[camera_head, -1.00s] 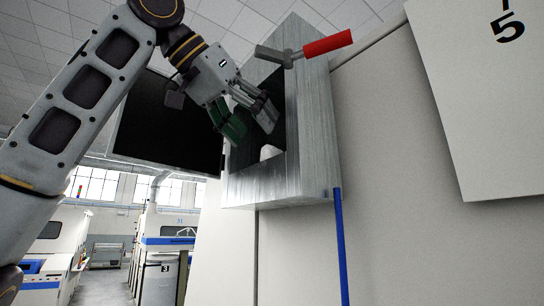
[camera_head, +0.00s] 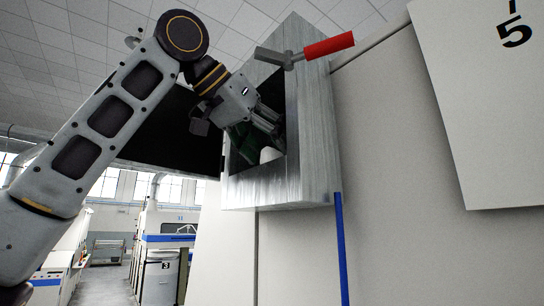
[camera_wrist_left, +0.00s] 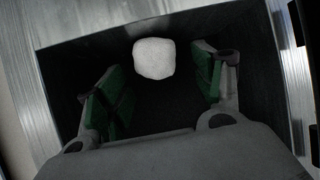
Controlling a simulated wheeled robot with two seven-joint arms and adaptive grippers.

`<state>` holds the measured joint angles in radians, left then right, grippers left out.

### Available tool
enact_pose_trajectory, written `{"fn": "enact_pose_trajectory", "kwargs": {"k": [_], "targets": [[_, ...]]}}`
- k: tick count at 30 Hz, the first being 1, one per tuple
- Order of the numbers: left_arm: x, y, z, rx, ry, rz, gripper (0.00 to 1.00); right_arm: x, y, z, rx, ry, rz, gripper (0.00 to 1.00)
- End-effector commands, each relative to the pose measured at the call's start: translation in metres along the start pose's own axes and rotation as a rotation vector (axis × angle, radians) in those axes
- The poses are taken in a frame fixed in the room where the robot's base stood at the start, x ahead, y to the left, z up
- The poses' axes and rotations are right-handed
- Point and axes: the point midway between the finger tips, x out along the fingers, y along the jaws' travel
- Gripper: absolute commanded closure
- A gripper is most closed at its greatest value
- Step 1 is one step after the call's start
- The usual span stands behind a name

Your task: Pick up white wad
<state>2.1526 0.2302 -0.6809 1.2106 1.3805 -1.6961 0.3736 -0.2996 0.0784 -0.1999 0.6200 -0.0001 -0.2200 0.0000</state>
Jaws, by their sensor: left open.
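The white wad (camera_head: 269,154) lies inside the dark opening of a metal box (camera_head: 310,130) on the wall. In the left wrist view the wad (camera_wrist_left: 154,58) is a rounded white lump at the far part of the opening. My left gripper (camera_head: 255,135) reaches into the opening, its green-padded fingers partly hidden in the dark. In the left wrist view the left gripper (camera_wrist_left: 158,93) is open, with the wad beyond and between its fingertips, apart from both. My right gripper is not in view.
A grey lever with a red handle (camera_head: 328,44) sits at the top of the box. A dark panel (camera_head: 180,130) stands left of the opening. A blue strip (camera_head: 341,245) runs down the pale wall below. A white sign (camera_head: 490,120) hangs at the right.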

Motion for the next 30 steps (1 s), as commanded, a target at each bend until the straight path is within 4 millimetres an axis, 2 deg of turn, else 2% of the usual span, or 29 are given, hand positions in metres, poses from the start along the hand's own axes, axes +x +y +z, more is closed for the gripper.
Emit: {"fn": "enact_pose_trajectory", "kwargs": {"k": [6,20,23,30], "targets": [[0.015,0.000,-0.001,0.000,0.000,0.000,0.32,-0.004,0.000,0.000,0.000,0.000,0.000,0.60],[0.016,0.000,0.000,0.000,0.001,0.001,0.32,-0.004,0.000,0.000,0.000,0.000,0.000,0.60],[0.016,0.000,0.000,0.000,0.001,0.001,0.43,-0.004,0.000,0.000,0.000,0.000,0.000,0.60],[0.016,0.000,0.000,0.000,0.001,0.001,0.74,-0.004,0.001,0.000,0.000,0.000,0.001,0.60]]}}
